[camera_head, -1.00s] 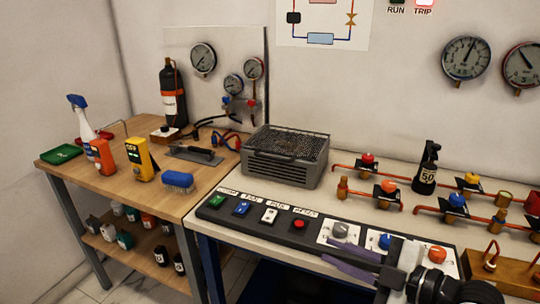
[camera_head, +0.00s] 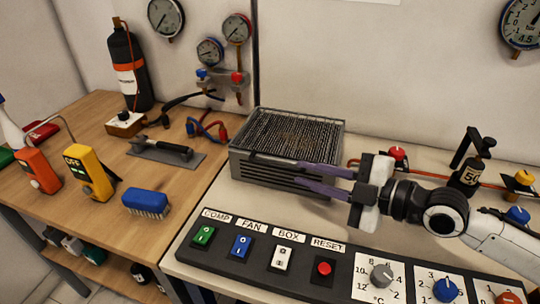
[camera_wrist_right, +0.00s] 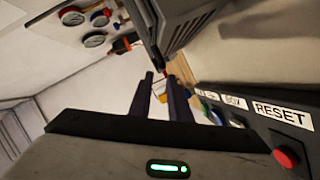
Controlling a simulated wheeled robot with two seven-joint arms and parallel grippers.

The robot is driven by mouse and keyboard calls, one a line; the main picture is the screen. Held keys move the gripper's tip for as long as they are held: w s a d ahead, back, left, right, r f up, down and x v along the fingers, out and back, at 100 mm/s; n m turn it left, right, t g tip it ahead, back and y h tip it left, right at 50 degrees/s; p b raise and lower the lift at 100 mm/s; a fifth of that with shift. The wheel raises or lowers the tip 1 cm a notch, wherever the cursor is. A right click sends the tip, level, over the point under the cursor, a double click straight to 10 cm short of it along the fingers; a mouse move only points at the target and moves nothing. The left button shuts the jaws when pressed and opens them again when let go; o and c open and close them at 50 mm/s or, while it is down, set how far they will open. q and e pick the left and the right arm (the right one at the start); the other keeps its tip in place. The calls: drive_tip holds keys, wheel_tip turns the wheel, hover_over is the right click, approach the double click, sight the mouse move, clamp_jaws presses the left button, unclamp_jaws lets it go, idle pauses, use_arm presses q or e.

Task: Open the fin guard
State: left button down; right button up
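The fin guard appears to be the dark mesh grille (camera_head: 295,130) on top of the grey slatted box (camera_head: 262,170). It lies flat and looks closed. My right gripper (camera_head: 298,175) is at the box's front right side, its two purple fingers apart and pointing left, with nothing seen between them. Contact with the box cannot be told. In the right wrist view the open fingers (camera_wrist_right: 160,76) reach forward below the box's grey slatted side (camera_wrist_right: 180,28). My left gripper is not in view.
A control panel (camera_head: 262,262) with COMP, FAN, BOX and RESET buttons runs in front of the box. A wooden table (camera_head: 190,190) at left holds a blue brush (camera_head: 146,202), meters and a trowel.

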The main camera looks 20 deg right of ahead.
sight(280, 167)
drive_tip(key=p+x, duration=0.1)
drive_tip(key=x, duration=0.8)
drive_tip(key=shift+a, duration=0.15)
drive_tip(key=shift+c, duration=0.3)
clamp_jaws()
